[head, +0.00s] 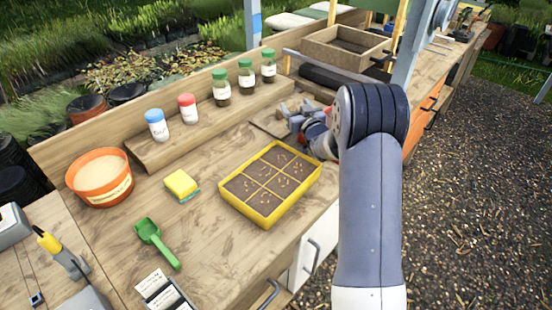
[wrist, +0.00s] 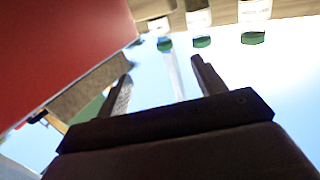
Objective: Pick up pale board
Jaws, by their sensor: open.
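What looks like the pale board (head: 266,126) lies flat on the bench in the head view, behind the yellow seed tray. My arm and gripper hide its right part. My gripper (head: 291,107) is above or beside the board, its fingers pointing left toward the jars; I cannot tell the exact gap. In the wrist view my gripper (wrist: 160,85) has its two fingers spread, with nothing between them. I cannot make out the board for certain in the wrist view.
The yellow seed tray (head: 223,197) stands just in front of the board. A raised wooden shelf (head: 205,125) behind holds several lidded jars. A wooden box (head: 318,52) and dark roll (head: 325,79) lie beyond. A sponge (head: 181,184), green scoop (head: 155,243) and orange pot (head: 112,196) are left.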

